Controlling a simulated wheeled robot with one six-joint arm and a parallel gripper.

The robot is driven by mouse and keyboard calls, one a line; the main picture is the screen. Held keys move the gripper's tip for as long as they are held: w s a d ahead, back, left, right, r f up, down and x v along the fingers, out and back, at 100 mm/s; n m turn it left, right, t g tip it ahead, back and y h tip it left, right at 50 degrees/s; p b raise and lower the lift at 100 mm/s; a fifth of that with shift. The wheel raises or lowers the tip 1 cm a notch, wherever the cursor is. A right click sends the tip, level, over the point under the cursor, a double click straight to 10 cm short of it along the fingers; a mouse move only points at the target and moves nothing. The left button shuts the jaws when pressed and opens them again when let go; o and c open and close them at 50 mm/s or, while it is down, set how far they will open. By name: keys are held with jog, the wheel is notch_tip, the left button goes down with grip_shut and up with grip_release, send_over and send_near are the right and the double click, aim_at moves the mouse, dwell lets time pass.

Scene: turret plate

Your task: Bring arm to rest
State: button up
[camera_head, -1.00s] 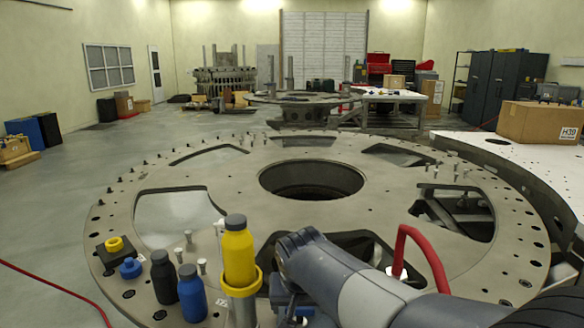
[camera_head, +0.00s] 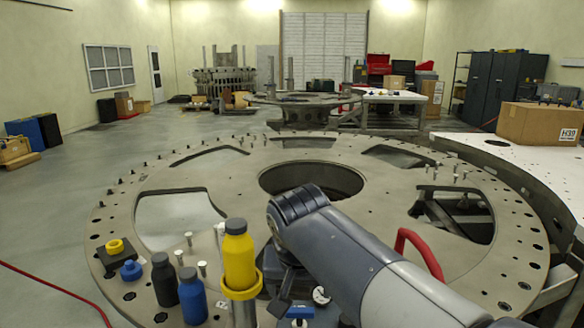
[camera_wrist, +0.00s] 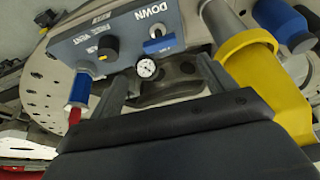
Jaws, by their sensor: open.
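My arm (camera_head: 340,250) reaches in from the lower right over the large round turret plate (camera_head: 390,195) in the head view. Its end is mostly hidden behind the wrist there. In the wrist view my gripper (camera_wrist: 160,82) has its two grey fingers apart, with nothing held between them. Beyond the fingers is a blue-grey panel (camera_wrist: 120,38) marked DOWN, with a round gauge (camera_wrist: 146,68), a black knob and a blue handle. A yellow bottle (camera_head: 238,255) with a grey cap stands in a yellow ring holder at the plate's near edge, left of my arm.
A black bottle (camera_head: 164,280) and a blue bottle (camera_head: 192,296) stand left of the yellow one. A cardboard box (camera_head: 538,123) sits on the white surface at right.

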aim_at(301, 310)
jog(key=b+x, duration=0.1)
jog(key=x, duration=0.9)
jog(key=shift+w+f, duration=0.15)
jog(key=shift+f, duration=0.1)
jog(key=shift+d+r+n+y, duration=0.15)
jog(key=shift+n+y, duration=0.15)
jog(key=shift+n, duration=0.3)
jog(key=shift+n+y, duration=0.4)
jog(key=shift+n, duration=0.6)
jog(key=shift+w+d+n+g+y+b, duration=0.15)
jog(key=shift+n+g+y+b, duration=0.25)
jog(key=shift+n, duration=1.05)
jog(key=shift+s+d+n+g+y+b, duration=0.15)
jog(key=shift+n+y+b, duration=0.45)
jog(key=shift+n, duration=0.85)
jog(key=n, duration=0.1)
jog(key=n+g, duration=0.1)
jog(key=n, duration=0.2)
jog(key=shift+w+y+b, duration=0.3)
jog(key=shift+y+b, duration=0.05)
jog(key=shift+y, duration=0.05)
jog(key=n+g, duration=0.1)
jog(key=n, duration=0.1)
jog(key=n+g, duration=0.1)
jog(key=n, duration=0.2)
jog(key=shift+w+d+y, duration=0.1)
jog(key=shift+w+y, duration=0.1)
jog(key=shift+y, duration=0.1)
jog(key=shift+p+v, duration=0.35)
jog(key=shift+v, duration=1.1)
